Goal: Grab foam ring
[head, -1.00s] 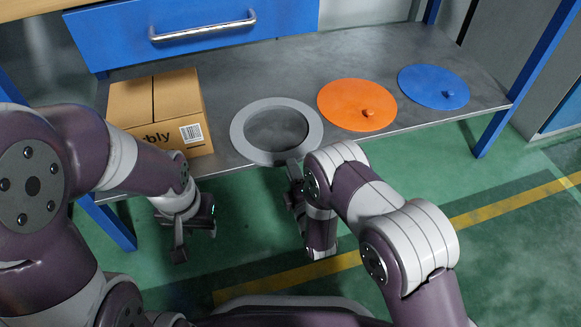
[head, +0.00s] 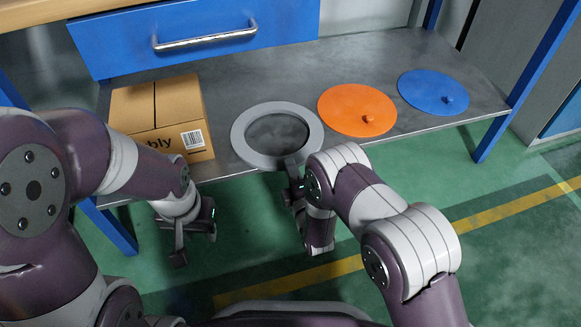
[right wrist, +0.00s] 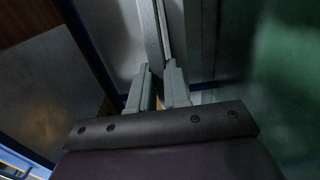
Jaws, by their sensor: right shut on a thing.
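The foam ring (head: 244,147) is a flat grey ring on the metal shelf, between the cardboard box and the orange disc. Its near edge reaches the shelf's front edge. My right gripper (head: 292,166) is at that near edge and is shut on the ring's rim. In the right wrist view, the two fingers (right wrist: 162,84) are close together, with a thin grey edge between and beyond them. The arm partly hides the grip in the head view. My left gripper (head: 194,246) hangs empty in front of the shelf, below the box, its fingers apart.
The cardboard box (head: 135,110) stands on the shelf (head: 270,82) left of the ring. An orange disc (head: 345,108) and a blue disc (head: 425,88), each with a knob, lie to the right. A blue drawer (head: 280,22) overhangs the back. Blue posts (head: 520,100) flank the shelf.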

